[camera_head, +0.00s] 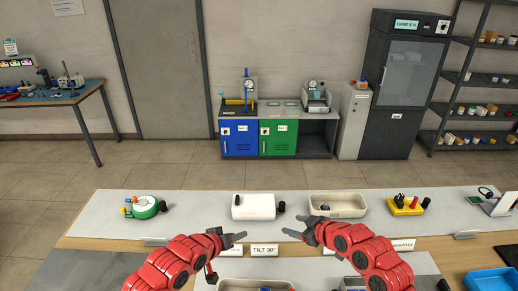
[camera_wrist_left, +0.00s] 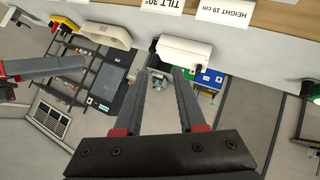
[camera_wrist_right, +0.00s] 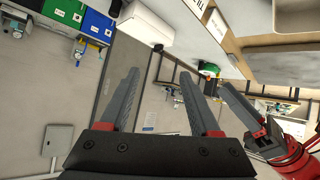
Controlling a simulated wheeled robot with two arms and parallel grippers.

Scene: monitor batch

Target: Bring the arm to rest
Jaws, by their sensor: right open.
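My left gripper (camera_head: 238,240) is raised over the near side of the bench in the head view, its jaws pointing right. In the left wrist view its two fingers (camera_wrist_left: 161,74) are apart with nothing between them. My right gripper (camera_head: 294,232) is close to its right, pointing left towards it, and the two do not appear to touch. In the right wrist view its fingers (camera_wrist_right: 160,74) are apart and empty. Both arms are bent inwards over the bench front.
On the bench (camera_head: 200,205) stand a green-white round device (camera_head: 145,207), a white box (camera_head: 257,206), a beige tray (camera_head: 338,206) and a yellow block (camera_head: 404,206). A "TILT 30°" sign (camera_head: 264,250) is beside the grippers. A blue bin (camera_head: 490,281) is at lower right.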

